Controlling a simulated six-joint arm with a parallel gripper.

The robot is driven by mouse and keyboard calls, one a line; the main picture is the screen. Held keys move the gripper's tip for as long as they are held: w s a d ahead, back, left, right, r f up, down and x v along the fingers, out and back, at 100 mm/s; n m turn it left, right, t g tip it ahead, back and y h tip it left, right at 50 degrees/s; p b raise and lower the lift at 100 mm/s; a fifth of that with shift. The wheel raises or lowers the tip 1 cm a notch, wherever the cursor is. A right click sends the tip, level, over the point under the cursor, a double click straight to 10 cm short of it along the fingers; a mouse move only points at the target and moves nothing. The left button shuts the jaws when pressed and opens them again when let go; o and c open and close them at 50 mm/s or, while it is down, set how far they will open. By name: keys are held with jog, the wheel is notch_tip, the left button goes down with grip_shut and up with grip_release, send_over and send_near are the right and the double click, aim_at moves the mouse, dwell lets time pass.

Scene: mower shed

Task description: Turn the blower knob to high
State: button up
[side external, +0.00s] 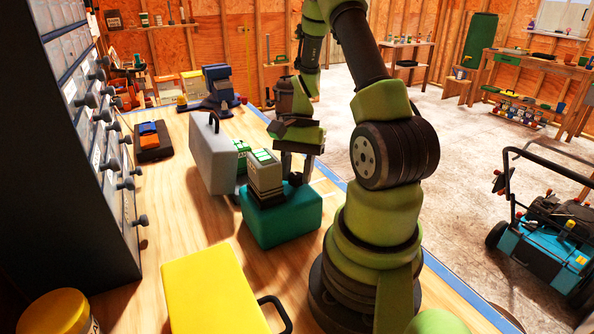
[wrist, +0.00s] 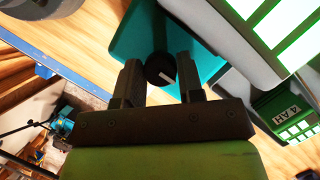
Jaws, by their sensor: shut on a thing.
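The teal box (side external: 283,218) stands on the bench in front of my arm, and its top also shows in the wrist view (wrist: 135,43). A round black knob (wrist: 158,66) with a short white pointer mark is on the box. The pointer slants toward the lower right in the wrist view. My gripper (wrist: 159,74) is over the box with its two fingers on either side of the knob, shut on it. In the side view my gripper (side external: 296,170) comes down at the box's far right part, and the knob is mostly hidden there. No setting labels are legible.
A grey case (side external: 212,158) stands to the left. A yellow box (side external: 212,290) lies nearer the camera. Bare bench lies left of the teal box.

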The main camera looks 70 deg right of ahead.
jog(key=o, duration=0.9)
jog(key=v, duration=1)
jog(key=a+r+n+t, duration=0.2)
jog(key=a+r+n, duration=0.2)
jog(key=a, duration=0.3)
jog(key=s+a+r+n+t+h, duration=0.1)
jog(key=a+r+n, duration=0.3)
jog(key=a, duration=0.4)
jog(key=a+r+n+t+h, duration=0.1)
jog(key=a+r+n+t, duration=0.3)
jog(key=a, duration=0.4)
jog(key=shift+s+r+n, duration=0.15)
jog(key=shift+s+n, duration=0.25)
jog(key=shift+n, duration=0.5)
